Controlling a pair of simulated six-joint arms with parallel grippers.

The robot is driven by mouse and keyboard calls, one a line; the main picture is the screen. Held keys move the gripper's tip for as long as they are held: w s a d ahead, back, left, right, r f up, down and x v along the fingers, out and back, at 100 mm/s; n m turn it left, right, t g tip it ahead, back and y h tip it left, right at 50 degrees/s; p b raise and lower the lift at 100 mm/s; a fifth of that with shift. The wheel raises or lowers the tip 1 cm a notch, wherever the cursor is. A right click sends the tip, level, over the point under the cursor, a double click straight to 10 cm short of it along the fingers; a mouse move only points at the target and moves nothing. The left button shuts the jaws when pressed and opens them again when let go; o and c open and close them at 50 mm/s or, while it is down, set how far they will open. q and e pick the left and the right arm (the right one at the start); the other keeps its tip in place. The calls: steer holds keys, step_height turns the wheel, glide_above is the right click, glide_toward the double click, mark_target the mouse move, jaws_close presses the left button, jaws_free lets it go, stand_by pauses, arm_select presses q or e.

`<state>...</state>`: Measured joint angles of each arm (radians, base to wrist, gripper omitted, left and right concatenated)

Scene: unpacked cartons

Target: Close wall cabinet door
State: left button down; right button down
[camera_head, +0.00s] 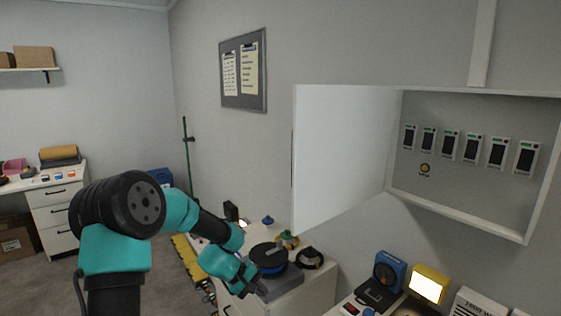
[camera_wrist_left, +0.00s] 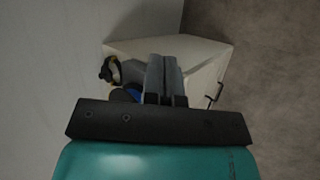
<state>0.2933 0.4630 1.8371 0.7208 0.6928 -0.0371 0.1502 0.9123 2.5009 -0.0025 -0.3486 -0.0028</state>
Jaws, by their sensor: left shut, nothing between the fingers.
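The wall cabinet (camera_head: 462,212) is mounted on the right wall, with its inside and a row of several dark switch modules exposed. Its white door (camera_head: 340,155) hangs open, standing out from the cabinet's left side. My left gripper (camera_head: 246,282) is below and left of the door, apart from it, over the low white drawer unit. In the left wrist view the fingers (camera_wrist_left: 164,78) are together and empty, pointing towards the drawer unit's top. The door cannot be made out for certain in that view. My right gripper is not in view.
A white drawer unit (camera_head: 305,297) carries a black and blue spool (camera_head: 268,257) and small items near my left gripper. A lit yellow lamp (camera_head: 429,284) and a blue device (camera_head: 389,268) stand below the cabinet. A notice board (camera_head: 243,72) hangs left of the door.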

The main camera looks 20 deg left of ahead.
arm_select(q)
steer(key=w+a+r+t+h, duration=0.1)
steer(key=a+r+t+h, duration=0.1)
steer(key=r, duration=0.9)
steer(key=w+a+r+t+h, duration=0.1)
steer(key=w+a+r+h, duration=0.1)
steer(key=r, duration=0.8)
steer(key=s+a+r+m+h, duration=0.1)
steer(key=s+r+m+h, duration=0.1)
steer(key=r, duration=0.8)
steer(key=s+a+r+m+t+h, duration=0.1)
steer(key=s+r, duration=0.3)
steer(key=r, duration=0.6)
steer(key=shift+a+r+m+h, duration=0.25)
steer(key=shift+r+m+h, duration=0.15)
steer(key=shift+m+h, duration=0.1)
steer(key=shift+w, duration=0.1)
steer(key=s+d+x, duration=0.1)
steer(key=s+x, duration=0.1)
steer(key=x, duration=1.1)
steer(key=shift+s, duration=0.2)
steer(key=shift+d+f, duration=0.1)
steer(key=shift+d, duration=0.15)
